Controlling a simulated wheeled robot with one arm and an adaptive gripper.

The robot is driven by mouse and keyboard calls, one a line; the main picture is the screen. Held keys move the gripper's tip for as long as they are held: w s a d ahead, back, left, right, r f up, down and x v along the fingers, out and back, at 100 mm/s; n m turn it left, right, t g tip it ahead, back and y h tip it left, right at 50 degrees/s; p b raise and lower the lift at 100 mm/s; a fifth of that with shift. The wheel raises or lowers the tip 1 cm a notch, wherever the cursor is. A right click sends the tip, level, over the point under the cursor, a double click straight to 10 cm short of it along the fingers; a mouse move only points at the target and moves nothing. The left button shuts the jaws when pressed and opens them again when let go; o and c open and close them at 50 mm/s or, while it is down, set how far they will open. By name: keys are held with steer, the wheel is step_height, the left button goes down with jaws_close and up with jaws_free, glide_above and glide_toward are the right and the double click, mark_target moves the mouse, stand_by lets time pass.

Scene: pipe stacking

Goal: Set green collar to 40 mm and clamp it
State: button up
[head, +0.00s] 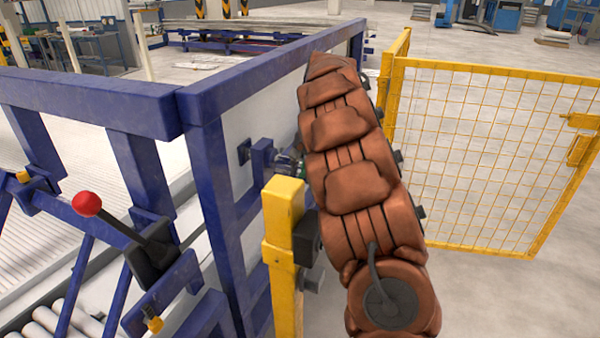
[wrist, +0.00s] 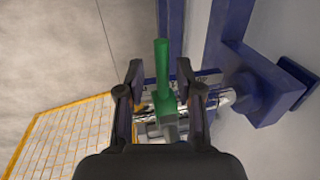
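The green collar (wrist: 165,103) shows in the wrist view with its green handle (wrist: 161,65) standing up in the picture. It sits by a bright metal rod (wrist: 219,98) on the blue frame. My gripper (wrist: 160,72) is open, with one finger on each side of the green part and visible gaps on both sides. In the head view my arm hides the gripper and most of the collar. I cannot read any scale, so the collar's setting cannot be told, nor whether it is clamped.
A blue frame (head: 215,190) runs along my arm's left. A yellow post (head: 283,240) stands close beside my arm. A yellow mesh fence (head: 490,150) is at the right. A red-knobbed lever (head: 87,204) and several pipes (head: 62,325) are at lower left.

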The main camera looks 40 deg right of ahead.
jaws_close()
stand_by(0.3)
steer(key=w+a+p, duration=0.1)
steer(key=w+a, duration=0.2)
steer(key=w, duration=0.2)
stand_by(0.4)
steer(key=shift+w+f, duration=0.1)
steer(key=shift+o, duration=0.8)
jaws_free()
